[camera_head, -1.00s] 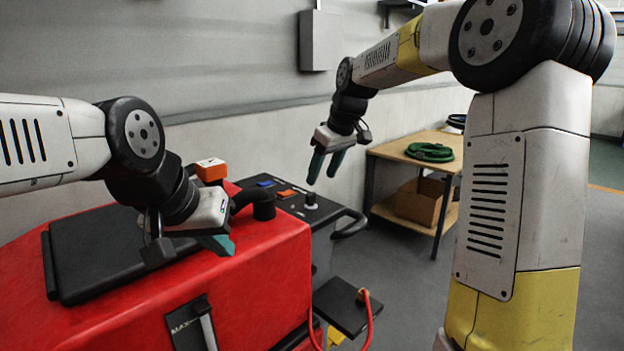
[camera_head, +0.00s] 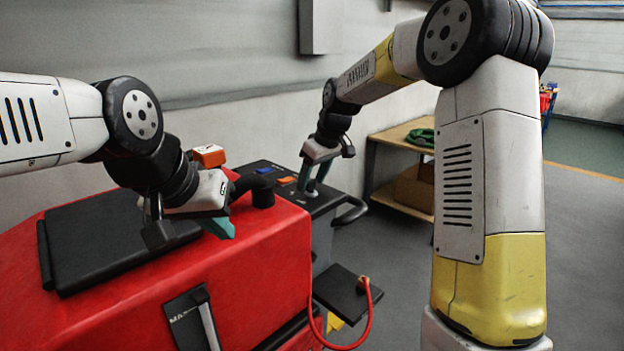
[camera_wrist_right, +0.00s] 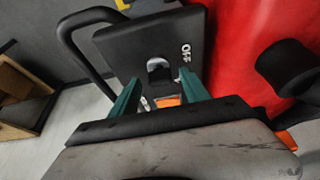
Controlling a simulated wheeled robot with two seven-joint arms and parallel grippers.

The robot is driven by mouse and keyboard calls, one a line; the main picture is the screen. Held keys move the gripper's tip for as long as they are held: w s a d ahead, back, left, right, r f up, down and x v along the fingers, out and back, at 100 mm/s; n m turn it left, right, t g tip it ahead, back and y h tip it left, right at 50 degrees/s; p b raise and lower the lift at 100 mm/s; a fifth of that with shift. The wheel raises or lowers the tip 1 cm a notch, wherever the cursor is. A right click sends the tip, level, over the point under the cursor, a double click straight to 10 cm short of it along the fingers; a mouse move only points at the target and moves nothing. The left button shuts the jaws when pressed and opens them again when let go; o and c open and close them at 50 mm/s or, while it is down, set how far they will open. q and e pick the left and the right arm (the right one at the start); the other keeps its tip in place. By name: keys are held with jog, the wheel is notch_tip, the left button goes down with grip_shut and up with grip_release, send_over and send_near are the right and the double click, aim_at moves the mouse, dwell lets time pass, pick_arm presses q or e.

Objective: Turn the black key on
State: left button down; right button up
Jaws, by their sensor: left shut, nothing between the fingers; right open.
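The black key (camera_wrist_right: 159,73) sits in a pale round socket on the dark control panel (camera_wrist_right: 135,48), beside white lettering that seems to read OFF. In the head view the panel (camera_head: 262,167) is on the rear of the red machine, and my right gripper hides the key. My right gripper (camera_head: 312,188) is open and points down over the panel. In the right wrist view its two green fingers (camera_wrist_right: 161,88) stand apart on either side of the key; I cannot tell whether they touch it. My left gripper (camera_head: 222,229) is shut and empty above the red machine's top.
The red machine (camera_head: 255,245) fills the lower left, with a black pad (camera_head: 110,245) and an orange-and-white block (camera_head: 209,155) on top. A black handle bar (camera_head: 352,212) curves beside the panel. A wooden bench (camera_head: 395,135) stands behind; grey floor is free at right.

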grip_shut()
jog(key=m+h, duration=0.1)
jog(key=m, duration=0.2)
jog(key=m+t+h, duration=0.1)
jog(key=m, duration=0.1)
jog(key=shift+s+a+m, duration=0.1)
jog(key=shift+a+m, duration=0.1)
jog(key=shift+m, duration=0.2)
jog(key=m+h, duration=0.2)
jog(key=m, duration=0.4)
jog(key=shift+a, duration=0.1)
dwell(0.4)
grip_release()
